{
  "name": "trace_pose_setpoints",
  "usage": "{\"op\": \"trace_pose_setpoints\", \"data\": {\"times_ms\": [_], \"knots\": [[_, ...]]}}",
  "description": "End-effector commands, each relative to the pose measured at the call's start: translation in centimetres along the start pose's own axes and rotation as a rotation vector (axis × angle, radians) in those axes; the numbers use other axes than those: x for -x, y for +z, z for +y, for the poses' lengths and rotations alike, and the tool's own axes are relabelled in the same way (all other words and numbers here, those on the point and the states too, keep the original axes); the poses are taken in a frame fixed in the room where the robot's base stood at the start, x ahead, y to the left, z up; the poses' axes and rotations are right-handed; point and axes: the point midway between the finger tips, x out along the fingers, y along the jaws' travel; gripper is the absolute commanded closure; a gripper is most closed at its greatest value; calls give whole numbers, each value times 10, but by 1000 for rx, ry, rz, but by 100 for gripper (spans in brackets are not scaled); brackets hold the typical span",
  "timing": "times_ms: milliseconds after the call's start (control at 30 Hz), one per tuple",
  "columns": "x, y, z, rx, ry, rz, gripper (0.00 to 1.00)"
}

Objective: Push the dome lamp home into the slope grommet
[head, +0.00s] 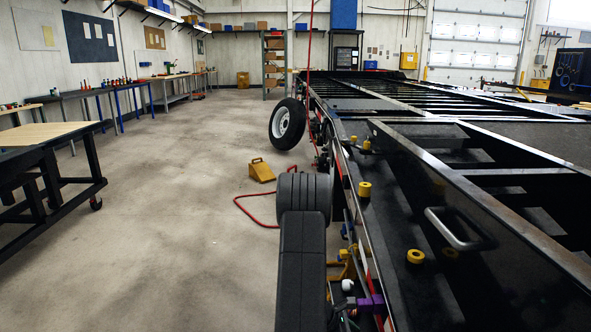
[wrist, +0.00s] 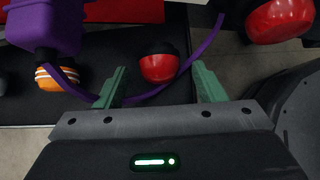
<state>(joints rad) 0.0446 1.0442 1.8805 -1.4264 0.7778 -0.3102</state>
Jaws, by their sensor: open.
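In the wrist view, my gripper (wrist: 159,70) is open, its two green fingers apart. A red dome lamp (wrist: 160,67) with a dark collar shows between the fingertips, with gaps on both sides; the depth between them is hard to judge. A larger red dome (wrist: 281,20) is at the top right. An orange dome with white stripes (wrist: 60,78) is at the left. The dark collars do not show clearly which is the slope grommet, or how deep the lamp sits.
A purple block (wrist: 45,25) with a thin purple strap (wrist: 205,42) curves close to my fingers. The black trailer frame (head: 480,215) fills the right. A yellow chock (head: 261,170) and red hose (head: 246,213) lie on the floor. Open floor lies left of my arm.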

Motion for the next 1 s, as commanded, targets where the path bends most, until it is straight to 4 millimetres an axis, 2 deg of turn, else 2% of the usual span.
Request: {"op": "trace_pose_setpoints", "data": {"times_ms": [200, 433, 1000], "knots": [[0, 0, 0, 1, 0, 0, 38], [0, 0, 0, 1, 0, 0, 84], [15, 15, 0, -1, 1, 0, 85]]}}
